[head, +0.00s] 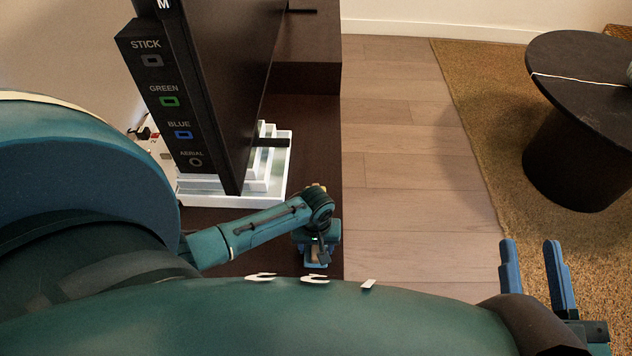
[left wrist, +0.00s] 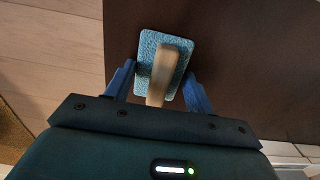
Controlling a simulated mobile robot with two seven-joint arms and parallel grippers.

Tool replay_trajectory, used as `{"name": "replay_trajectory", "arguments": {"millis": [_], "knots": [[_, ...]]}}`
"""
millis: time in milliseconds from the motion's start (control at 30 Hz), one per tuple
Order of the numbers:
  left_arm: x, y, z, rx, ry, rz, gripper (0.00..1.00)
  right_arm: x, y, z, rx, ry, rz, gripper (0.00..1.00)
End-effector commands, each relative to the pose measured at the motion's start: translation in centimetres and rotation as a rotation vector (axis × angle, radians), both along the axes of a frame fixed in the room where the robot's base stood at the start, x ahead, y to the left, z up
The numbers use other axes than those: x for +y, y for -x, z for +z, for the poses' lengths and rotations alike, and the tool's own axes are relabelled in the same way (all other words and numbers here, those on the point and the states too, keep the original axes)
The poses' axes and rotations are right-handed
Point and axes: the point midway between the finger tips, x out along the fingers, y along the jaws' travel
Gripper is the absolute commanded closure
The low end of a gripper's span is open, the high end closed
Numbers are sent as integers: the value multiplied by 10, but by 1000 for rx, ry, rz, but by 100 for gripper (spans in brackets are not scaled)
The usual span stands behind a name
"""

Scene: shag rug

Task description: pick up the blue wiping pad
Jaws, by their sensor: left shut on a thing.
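The blue wiping pad (left wrist: 148,48) shows in the left wrist view, a light blue textured block with a pale wooden handle (left wrist: 163,72) on top. My left gripper (left wrist: 158,84) is shut on the pad, one blue finger on each side of it. The pad is over the dark cabinet top; I cannot tell whether it touches it. In the head view my left gripper (head: 318,258) is low over the cabinet's right edge, and my own body and arm hide the pad. My right gripper (head: 537,268) is open and empty at the lower right.
The dark cabinet top (head: 318,180) carries a black panel with labelled ports (head: 165,100) on a white stepped base (head: 284,168). Wooden floor (head: 405,190) lies to the right, with a tan rug (head: 475,120) and a round dark table (head: 575,100) beyond.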

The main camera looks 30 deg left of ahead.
Motion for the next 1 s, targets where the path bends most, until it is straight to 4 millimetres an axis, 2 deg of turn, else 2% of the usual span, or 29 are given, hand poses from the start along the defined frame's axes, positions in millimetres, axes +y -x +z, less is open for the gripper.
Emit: {"name": "replay_trajectory", "arguments": {"millis": [33,167,367,533,633,800,1000], "knots": [[0,0,0,1,1,0,62,0,0,-1,2,1,0,64],[0,0,0,0,0,0,72,0,0,-2,5,1,0,64],[0,0,2,0,0,0,72,0,0,0,4,2,0,64],[0,0,28,-2,1,0,72,-1,0,13,-6,30,-10,64],[0,0,51,-2,1,0,72,-5,1,3,18,72,-38,64],[0,0,82,-1,0,0,72,-9,2,4,17,128,-58,64],[0,0,100,0,0,1,72,-10,3,1,17,163,-68,64]]}}
